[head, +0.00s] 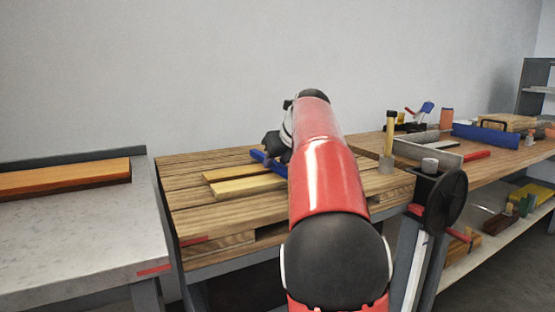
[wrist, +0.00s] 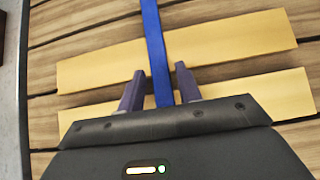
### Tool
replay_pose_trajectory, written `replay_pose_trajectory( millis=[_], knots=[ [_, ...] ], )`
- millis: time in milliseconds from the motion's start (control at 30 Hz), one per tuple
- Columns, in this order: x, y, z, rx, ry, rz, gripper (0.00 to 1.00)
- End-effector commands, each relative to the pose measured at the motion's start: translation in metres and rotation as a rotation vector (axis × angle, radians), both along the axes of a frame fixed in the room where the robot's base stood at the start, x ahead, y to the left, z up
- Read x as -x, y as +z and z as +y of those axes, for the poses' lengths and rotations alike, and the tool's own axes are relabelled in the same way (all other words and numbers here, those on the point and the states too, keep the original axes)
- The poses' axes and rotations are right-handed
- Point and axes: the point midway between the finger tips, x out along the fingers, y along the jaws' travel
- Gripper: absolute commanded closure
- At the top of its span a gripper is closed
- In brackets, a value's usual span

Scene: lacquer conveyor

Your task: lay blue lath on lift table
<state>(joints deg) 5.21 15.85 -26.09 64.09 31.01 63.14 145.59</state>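The blue lath (wrist: 153,40) is long and narrow and lies across two pale yellow boards in the wrist view. It also shows in the head view as a short blue stretch (head: 268,163), partly hidden by my arm. My gripper (wrist: 161,72) is open, with one dark finger on each side of the lath and a visible gap to both. The lath's near end is hidden under the gripper body. In the head view, my gripper (head: 272,144) is over the slatted wooden top (head: 190,192). I cannot tell for certain which surface is the lift table.
A grey stone-like table (head: 70,225) at left bears an orange-brown board (head: 65,177) and has a bare front. Red marks sit on the table edges.

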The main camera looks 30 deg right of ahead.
Motion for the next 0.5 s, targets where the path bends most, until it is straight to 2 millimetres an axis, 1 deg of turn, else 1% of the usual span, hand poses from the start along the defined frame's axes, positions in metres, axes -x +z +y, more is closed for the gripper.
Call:
replay_pose_trajectory(
  millis=[333, 400, 500],
  knots=[
    [0.000, 0.002, 0.000, 0.000, 0.000, 0.000, 0.59],
    [0.000, 0.007, 0.000, 0.001, -0.001, -0.001, 0.59],
    [0.010, 0.018, -0.001, 0.001, -0.002, -0.004, 0.59]
  ],
)
